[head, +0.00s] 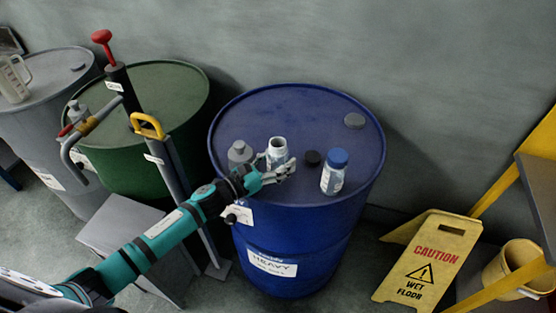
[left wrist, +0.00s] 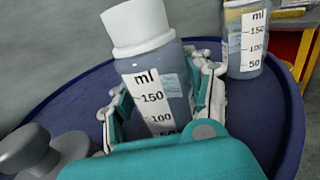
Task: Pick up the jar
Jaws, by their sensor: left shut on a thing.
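A second jar with a blue cap (head: 335,172) stands to the right and shows in the left wrist view (left wrist: 246,42). My right gripper is not in view.
A green drum (head: 165,85) with pumps stands left. A yellow wet-floor sign (head: 432,258) stands right. The drum top's back is mostly clear.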

